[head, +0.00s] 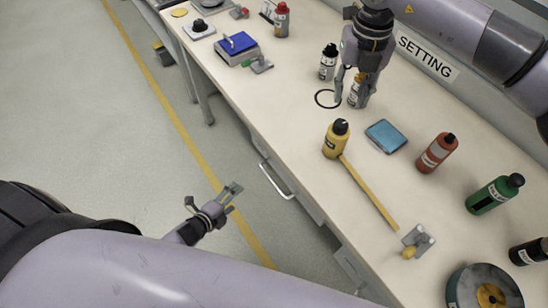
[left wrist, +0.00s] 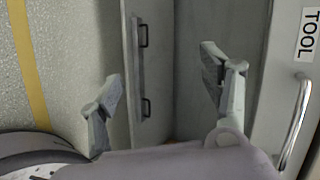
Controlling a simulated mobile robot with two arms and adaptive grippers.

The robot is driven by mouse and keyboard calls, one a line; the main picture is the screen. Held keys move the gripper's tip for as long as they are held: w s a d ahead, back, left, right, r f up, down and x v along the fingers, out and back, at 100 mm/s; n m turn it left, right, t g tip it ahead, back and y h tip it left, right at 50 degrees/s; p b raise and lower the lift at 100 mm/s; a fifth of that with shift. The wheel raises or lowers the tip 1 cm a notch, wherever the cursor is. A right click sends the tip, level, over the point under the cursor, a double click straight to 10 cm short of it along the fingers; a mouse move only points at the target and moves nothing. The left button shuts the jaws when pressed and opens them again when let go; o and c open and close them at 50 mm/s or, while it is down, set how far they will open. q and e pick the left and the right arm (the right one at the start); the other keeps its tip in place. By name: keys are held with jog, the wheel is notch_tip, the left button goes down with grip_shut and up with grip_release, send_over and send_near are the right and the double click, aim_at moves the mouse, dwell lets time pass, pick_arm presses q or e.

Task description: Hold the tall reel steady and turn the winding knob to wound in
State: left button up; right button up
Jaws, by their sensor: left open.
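A round, dark grey-green reel (head: 459,288) with a yellow hub is at the bottom right of the bench, partly cut off by the picture edge; I cannot tell whether it is the tall reel. A small metal fitting with a yellow knob (head: 408,253) stands left of it; I cannot tell whether this is the winding knob. My left gripper (head: 231,198) is open and empty over the floor, away from the bench; its spread fingers show in the left wrist view (left wrist: 160,85). My right gripper (head: 350,90) is low over the bench, its fingers around or beside a small bottle (head: 354,92); contact is unclear.
The bench (head: 300,180) holds a yellow bottle (head: 334,143), a yellow strip (head: 368,192), a blue pad (head: 386,136), red (head: 436,154) and green (head: 491,197) bottles and a blue-topped box (head: 237,46). A cabinet handle (left wrist: 300,122) is at the right in the left wrist view.

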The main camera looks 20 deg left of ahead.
pick_arm(q)
jog(key=w+d+r+m+h, duration=0.2)
jog(key=d+r+m, duration=0.1)
jog(key=r+m, duration=0.3)
jog(key=w+d+r+m+t+h, duration=0.1)
jog(key=w+d+r+m+h, duration=0.1)
jog(key=r+m, duration=0.4)
jog(key=w+d+r+m+t+h, duration=0.1)
jog(key=d+r+m+h, duration=0.3)
jog(key=r, duration=0.5)
jog(key=shift+w+d+r+m, duration=0.1)
jog(key=shift+w+m, duration=0.35)
jog(key=shift+m, duration=0.65)
jog(key=m+g+h, duration=0.2)
jog(key=m+h, duration=0.1)
jog(key=m, duration=0.4)
send_near(337, 140)
jog(key=w+d+f, duration=0.1)
jog(key=w+d, duration=0.1)
jog(key=w, duration=0.1)
jog(key=w+d+f, duration=0.2)
jog(key=w+d, duration=0.1)
jog(key=w+d+f, duration=0.1)
jog(key=w+d, duration=0.2)
jog(key=shift+w+f, duration=0.25)
jog(key=shift+c, duration=0.2)
